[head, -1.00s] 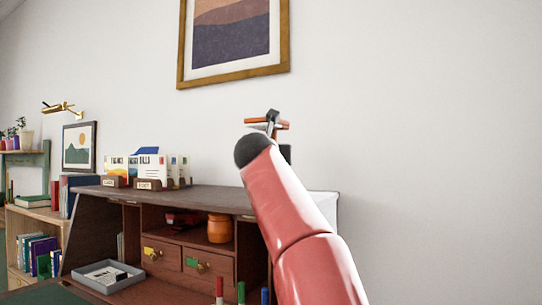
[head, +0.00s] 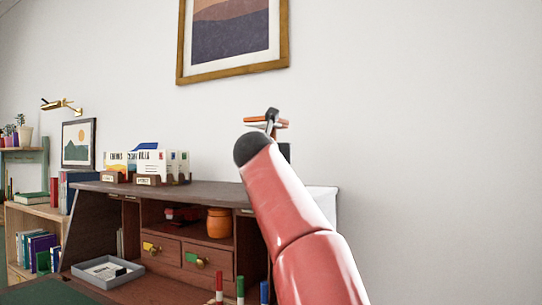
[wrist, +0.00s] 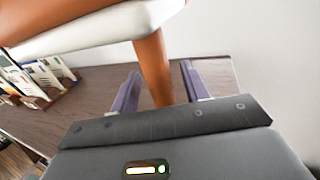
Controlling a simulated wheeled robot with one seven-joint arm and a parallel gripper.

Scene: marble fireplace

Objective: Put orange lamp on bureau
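The orange lamp (wrist: 153,68) fills the upper left of the wrist view. Its orange and white upper part is close to the camera, and its orange stem runs down between the fingers of my gripper (wrist: 160,84). In the head view a small part of the orange lamp (head: 282,124) shows beyond my arm. The bureau (head: 210,190) is dark brown wood, and its top (wrist: 220,73) lies beneath the fingers. The lamp's lower end is hidden, so I cannot tell whether it touches the top.
Card holders (head: 148,165) stand on the left of the bureau top. Its right part looks clear in the wrist view. Inside are an orange pot (head: 218,223), small drawers and a grey tray (head: 107,272). Markers (head: 240,290) stand in front. A framed picture (head: 235,40) hangs above.

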